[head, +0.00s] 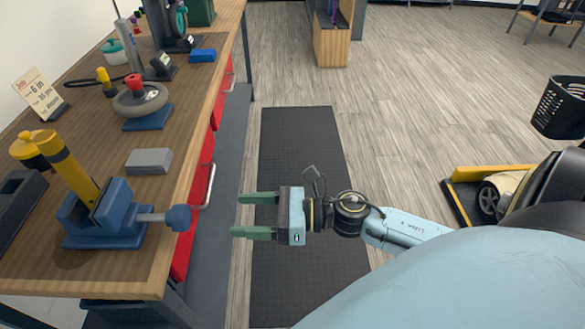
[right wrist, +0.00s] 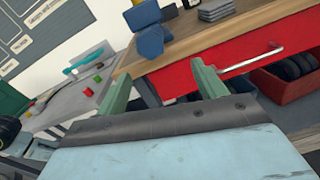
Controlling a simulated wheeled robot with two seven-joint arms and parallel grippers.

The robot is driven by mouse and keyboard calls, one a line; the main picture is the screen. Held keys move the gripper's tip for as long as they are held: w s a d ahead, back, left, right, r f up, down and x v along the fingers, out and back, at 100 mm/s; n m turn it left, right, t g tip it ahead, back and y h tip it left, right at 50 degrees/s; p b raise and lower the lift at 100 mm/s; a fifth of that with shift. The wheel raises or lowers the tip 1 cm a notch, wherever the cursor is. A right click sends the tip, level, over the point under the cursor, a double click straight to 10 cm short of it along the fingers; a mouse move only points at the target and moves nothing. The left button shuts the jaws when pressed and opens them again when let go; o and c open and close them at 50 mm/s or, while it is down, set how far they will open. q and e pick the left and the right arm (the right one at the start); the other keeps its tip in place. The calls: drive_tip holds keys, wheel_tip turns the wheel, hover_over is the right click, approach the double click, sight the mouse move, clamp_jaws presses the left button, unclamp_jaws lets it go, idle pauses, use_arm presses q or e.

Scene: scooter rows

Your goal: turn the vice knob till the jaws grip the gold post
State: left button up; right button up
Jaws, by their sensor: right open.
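The blue vice (head: 120,228) sits near the front of the wooden bench. The gold post (head: 70,168) stands tilted at its jaws; I cannot tell if both jaws touch it. The vice's blue knob (head: 179,218), on a grey screw, sticks out to the right past the bench edge. My right gripper (head: 237,215) is open and empty, its green fingers pointing left at the knob with a gap between. In the right wrist view the knob (right wrist: 150,42) shows beyond the fingers (right wrist: 160,88). My left gripper is out of view.
A grey block (head: 149,161) lies behind the vice, and a handwheel (head: 140,100) stands farther back. Red drawers with a handle (head: 207,187) line the bench side. A dark floor mat (head: 300,140) lies clear beside the bench.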

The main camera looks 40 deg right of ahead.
drive_tip(key=d+f+m+h+p, duration=0.1)
drive_tip(key=d+f+m+h, duration=0.4)
drive_tip(key=f+m, duration=0.5)
drive_tip(key=d+f+m+t+h+p, duration=0.1)
drive_tip(key=d+f+m+h, duration=0.3)
drive_tip(key=f+m, duration=0.5)
drive_tip(key=shift+w+d+f+m+t+h+p, duration=0.2)
drive_tip(key=shift+d+f+m+t+h+p, duration=0.15)
drive_tip(key=shift+d+m+p, duration=0.45)
